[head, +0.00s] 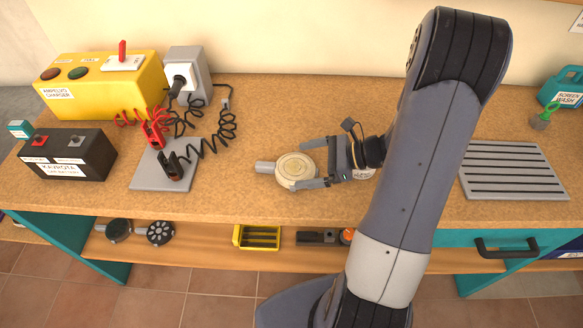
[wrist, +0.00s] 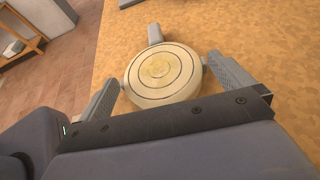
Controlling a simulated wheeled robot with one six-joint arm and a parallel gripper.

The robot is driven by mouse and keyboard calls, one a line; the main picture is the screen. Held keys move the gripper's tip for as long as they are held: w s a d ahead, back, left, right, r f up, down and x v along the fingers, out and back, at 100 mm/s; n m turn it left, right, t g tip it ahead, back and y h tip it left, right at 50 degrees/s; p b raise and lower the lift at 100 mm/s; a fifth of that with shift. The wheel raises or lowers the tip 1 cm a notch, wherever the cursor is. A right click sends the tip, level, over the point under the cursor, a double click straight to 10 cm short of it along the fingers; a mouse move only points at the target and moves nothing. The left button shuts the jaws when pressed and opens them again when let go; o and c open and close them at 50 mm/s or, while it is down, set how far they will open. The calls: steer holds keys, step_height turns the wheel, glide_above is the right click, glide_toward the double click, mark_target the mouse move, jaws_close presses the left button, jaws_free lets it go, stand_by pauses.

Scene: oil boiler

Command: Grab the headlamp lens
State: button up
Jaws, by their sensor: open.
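The headlamp lens (head: 297,167) is a round cream disc with concentric rings and a grey tab on its left side, lying on the workbench top. In the wrist view the lens (wrist: 163,74) sits between the two fingers, with the grey tab pointing away from my gripper. My gripper (head: 312,166) is open, with one finger behind the lens and one in front of it in the head view. In the wrist view a finger of my gripper (wrist: 164,84) stands on each side of the disc. I cannot tell whether either finger touches it.
The workbench (head: 250,200) is clear left of the lens. A grey plate with clamps (head: 160,175), a black battery (head: 68,153) and a yellow charger (head: 105,90) stand left. A slotted grey tray (head: 512,172) lies right. A shelf (head: 200,250) below holds parts.

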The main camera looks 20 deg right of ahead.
mark_target(293, 166)
steer(key=shift+x, duration=1.55)
steer(key=shift+s, duration=0.15)
steer(key=c, duration=0.7)
steer(key=shift+r, duration=0.15)
